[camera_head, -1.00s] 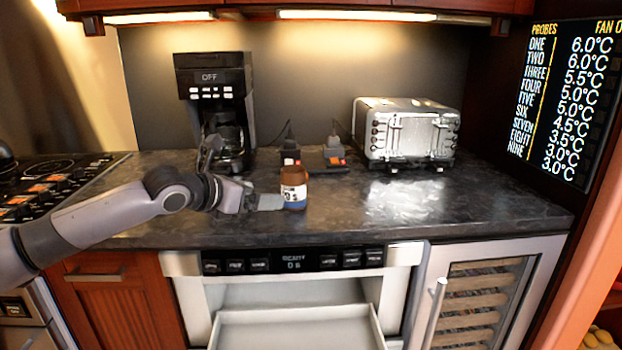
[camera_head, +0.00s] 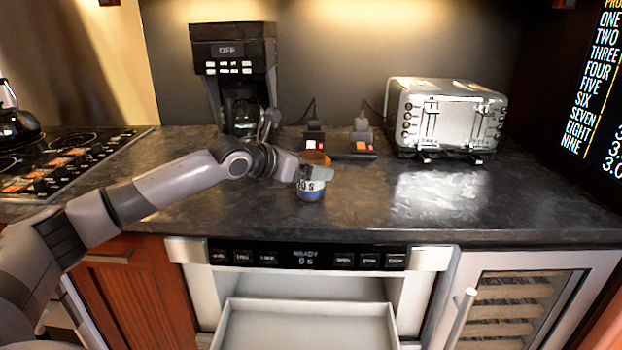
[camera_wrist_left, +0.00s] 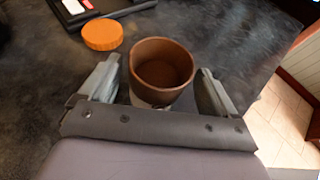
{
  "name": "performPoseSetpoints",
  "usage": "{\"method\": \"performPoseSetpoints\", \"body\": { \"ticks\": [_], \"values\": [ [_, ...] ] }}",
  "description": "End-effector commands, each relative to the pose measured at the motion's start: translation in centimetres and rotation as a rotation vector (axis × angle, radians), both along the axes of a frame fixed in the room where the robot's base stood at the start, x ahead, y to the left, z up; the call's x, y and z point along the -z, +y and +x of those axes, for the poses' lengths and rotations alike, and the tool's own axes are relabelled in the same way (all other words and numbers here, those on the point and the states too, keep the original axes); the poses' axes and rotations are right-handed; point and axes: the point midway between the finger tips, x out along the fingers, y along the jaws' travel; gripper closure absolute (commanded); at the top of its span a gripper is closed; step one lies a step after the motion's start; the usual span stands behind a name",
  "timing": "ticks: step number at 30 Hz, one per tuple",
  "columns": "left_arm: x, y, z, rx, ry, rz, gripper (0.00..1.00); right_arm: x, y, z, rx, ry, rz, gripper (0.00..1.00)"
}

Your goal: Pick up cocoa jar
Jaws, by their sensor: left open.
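The cocoa jar (camera_head: 311,191) stands upright on the dark counter, with a white and blue label. In the left wrist view the jar (camera_wrist_left: 161,66) is brown, open-topped and looks empty inside. My left gripper (camera_head: 312,172) is at the jar and hides part of it in the head view. In the wrist view the left gripper (camera_wrist_left: 160,78) is open, with one finger on each side of the jar and gaps visible. An orange lid (camera_wrist_left: 102,34) lies on the counter just beyond the jar; it also shows in the head view (camera_head: 316,158). My right gripper is not in view.
A coffee maker (camera_head: 238,80) stands behind my left arm. Two small devices with switches (camera_head: 315,136) sit behind the lid. A silver toaster (camera_head: 446,115) is at the back right. An open microwave drawer (camera_head: 305,325) juts out below. The counter right of the jar is clear.

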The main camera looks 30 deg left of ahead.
Motion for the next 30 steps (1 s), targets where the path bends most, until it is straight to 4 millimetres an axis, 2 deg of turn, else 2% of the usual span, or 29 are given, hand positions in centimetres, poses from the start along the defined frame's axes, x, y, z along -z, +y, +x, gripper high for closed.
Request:
{"method": "performPoseSetpoints", "body": {
  "ticks": [6,17,21,23,30],
  "values": [
    [0.9,-0.4,2.3,0.001,-0.001,-0.002,0.09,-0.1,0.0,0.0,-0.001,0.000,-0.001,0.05],
    [1.2,-0.5,2.8,0.001,0.000,0.001,0.09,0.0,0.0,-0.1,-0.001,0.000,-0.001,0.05],
    [1.2,-0.5,2.8,0.000,0.000,0.000,0.55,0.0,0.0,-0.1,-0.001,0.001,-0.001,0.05],
    [1.2,-0.5,2.8,0.000,0.000,0.000,0.72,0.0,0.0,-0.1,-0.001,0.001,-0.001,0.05],
    [1.0,-0.5,2.8,0.000,-0.002,0.000,0.72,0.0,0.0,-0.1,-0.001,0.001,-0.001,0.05]
  ]
}}
